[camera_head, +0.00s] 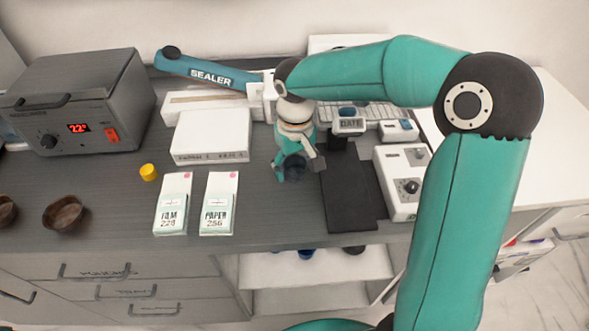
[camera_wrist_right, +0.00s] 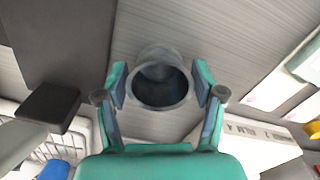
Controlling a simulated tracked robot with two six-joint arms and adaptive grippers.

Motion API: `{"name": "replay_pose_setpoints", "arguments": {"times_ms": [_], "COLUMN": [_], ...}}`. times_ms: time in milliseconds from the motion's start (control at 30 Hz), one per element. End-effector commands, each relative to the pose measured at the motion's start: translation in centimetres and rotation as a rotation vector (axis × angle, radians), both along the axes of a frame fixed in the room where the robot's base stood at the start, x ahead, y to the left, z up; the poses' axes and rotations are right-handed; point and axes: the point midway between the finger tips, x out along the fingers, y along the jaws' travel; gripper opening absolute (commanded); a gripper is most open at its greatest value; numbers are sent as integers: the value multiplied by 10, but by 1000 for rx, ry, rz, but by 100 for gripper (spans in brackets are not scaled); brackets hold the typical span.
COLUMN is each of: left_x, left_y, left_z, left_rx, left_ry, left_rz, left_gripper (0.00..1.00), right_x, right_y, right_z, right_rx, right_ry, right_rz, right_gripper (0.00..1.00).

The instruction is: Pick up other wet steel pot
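A small dark grey steel pot (camera_head: 294,167) stands on the grey counter, just left of the black mat. In the right wrist view the pot (camera_wrist_right: 160,93) shows its round open mouth, and its inside looks dark. My right gripper (camera_head: 296,163) reaches down from above at the pot. In the right wrist view its fingers (camera_wrist_right: 161,85) are spread on either side of the pot, with a visible gap on each side. My left gripper is in neither view.
The black mat (camera_head: 348,198) and a white control box (camera_head: 402,183) are to the right. FILM (camera_head: 173,204) and PAPER (camera_head: 219,204) packs, a yellow cap (camera_head: 149,172) and a brown bowl (camera_head: 64,213) are to the left. A sealer (camera_head: 212,74) lies behind.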

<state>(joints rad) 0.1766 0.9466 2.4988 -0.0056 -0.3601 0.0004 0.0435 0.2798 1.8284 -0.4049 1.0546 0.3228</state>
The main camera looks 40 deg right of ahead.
Motion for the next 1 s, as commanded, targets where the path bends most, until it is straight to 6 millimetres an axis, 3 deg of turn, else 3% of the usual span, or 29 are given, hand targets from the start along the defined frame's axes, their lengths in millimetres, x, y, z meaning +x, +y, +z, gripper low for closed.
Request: {"name": "replay_pose_setpoints", "arguments": {"times_ms": [33, 200, 233, 667, 867, 1000], "left_x": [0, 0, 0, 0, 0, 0], "left_y": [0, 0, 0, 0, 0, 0], "left_z": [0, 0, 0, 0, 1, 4], "left_rx": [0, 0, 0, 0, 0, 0], "left_ry": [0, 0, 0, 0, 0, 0], "left_rz": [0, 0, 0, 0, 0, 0], "left_gripper": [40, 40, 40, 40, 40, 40], "right_x": [0, 0, 0, 0, 1, 1], "right_y": [0, 0, 0, 0, 0, 0], "right_z": [0, 0, 0, 10, 36, 70], "right_rx": [0, 0, 0, 0, 0, 0], "right_ry": [0, 0, -1, -2, -5, -8], "right_rz": [0, 0, 0, -1, 1, 0], "right_gripper": [54, 26, 24, 24, 24, 24]}}
